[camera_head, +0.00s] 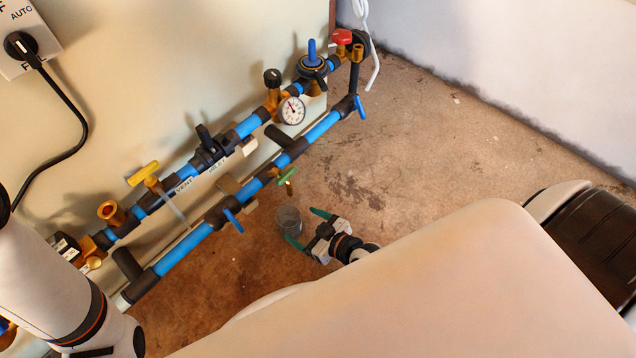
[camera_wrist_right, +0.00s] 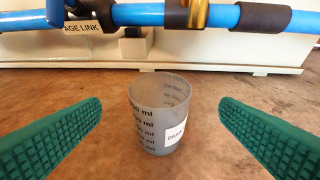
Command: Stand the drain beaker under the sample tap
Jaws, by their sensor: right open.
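The drain beaker (camera_head: 288,220) is a grey, see-through cup standing upright on the brown floor. In the right wrist view the beaker (camera_wrist_right: 158,112) shows ml marks and a white label, partly turned away. My right gripper (camera_head: 304,227) has green fingers, open to either side of the beaker's near side, with gaps and no contact visible. The tap with a green handle (camera_head: 287,177), which looks like the sample tap, hangs from the lower blue pipe. A brass part (camera_wrist_right: 197,14) shows above and behind the beaker in the wrist view. My left gripper is out of view.
Blue pipes (camera_head: 184,249) with black joints run along the wall panel. A blue lever (camera_head: 233,221), a yellow-handled valve (camera_head: 144,173) and a gauge (camera_head: 292,110) stick out. The floor (camera_head: 400,150) to the right is clear.

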